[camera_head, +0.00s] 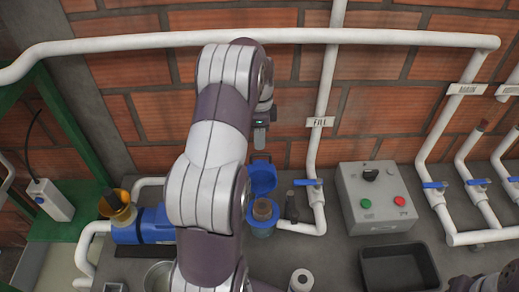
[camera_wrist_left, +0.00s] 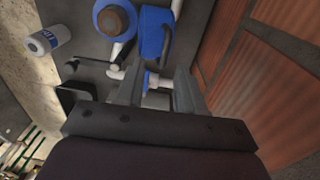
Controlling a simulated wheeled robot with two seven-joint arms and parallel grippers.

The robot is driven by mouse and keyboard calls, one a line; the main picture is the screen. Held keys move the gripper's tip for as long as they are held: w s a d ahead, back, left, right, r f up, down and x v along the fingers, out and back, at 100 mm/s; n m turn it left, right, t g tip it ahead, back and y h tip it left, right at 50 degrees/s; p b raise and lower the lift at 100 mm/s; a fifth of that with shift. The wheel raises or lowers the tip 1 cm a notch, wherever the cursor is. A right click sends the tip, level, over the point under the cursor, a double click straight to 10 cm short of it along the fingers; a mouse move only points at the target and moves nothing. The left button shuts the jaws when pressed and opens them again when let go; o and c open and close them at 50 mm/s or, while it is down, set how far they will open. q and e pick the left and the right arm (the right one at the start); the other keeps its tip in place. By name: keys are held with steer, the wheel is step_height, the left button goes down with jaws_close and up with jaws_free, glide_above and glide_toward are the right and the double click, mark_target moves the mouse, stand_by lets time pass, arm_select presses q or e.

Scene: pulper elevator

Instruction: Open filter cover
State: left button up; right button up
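The filter is a blue housing (camera_head: 262,228) with a brown round filter (camera_head: 264,209) showing in its open top. Its blue cover (camera_head: 263,176) stands raised behind the housing, hinged open. The wrist view also shows the brown filter (camera_wrist_left: 115,18) and the cover (camera_wrist_left: 155,32) beside it. My left gripper (camera_head: 261,138) is above and behind the cover, near the brick wall. In the wrist view its two fingers (camera_wrist_left: 158,78) are apart with nothing held between them. A dark part of my right arm shows at the bottom right; its fingers cannot be made out.
A blue-handled valve (camera_head: 308,182) on the FILL pipe stands right of the filter. A grey control box (camera_head: 376,197) and a black tray (camera_head: 400,268) are further right. A blue motor (camera_head: 145,226) lies to the left. A white roll or bottle (camera_head: 301,280) stands in front.

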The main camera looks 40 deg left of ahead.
mark_target(259, 154)
arm_select(q)
steer(key=f, duration=0.1)
steer(key=f+p, duration=0.1)
steer(key=f, duration=0.1)
steer(key=f+p, duration=0.1)
steer(key=f, duration=0.1)
steer(key=shift+w+a+f, duration=0.25)
steer(key=shift+w+a, duration=0.1)
steer(key=shift+w, duration=0.05)
steer(key=shift+a+f, duration=0.1)
steer(key=shift+f, duration=0.35)
steer(key=shift+s+d, duration=0.3)
steer(key=shift+d, duration=0.05)
steer(key=c, duration=0.4)
steer(key=shift+w+a, duration=0.15)
steer(key=shift+w, duration=0.05)
jaws_close()
arm_select(e)
steer(key=shift+w+a+r, duration=0.35)
steer(key=shift+r, duration=0.1)
arm_select(q)
steer(key=shift+s, duration=0.1)
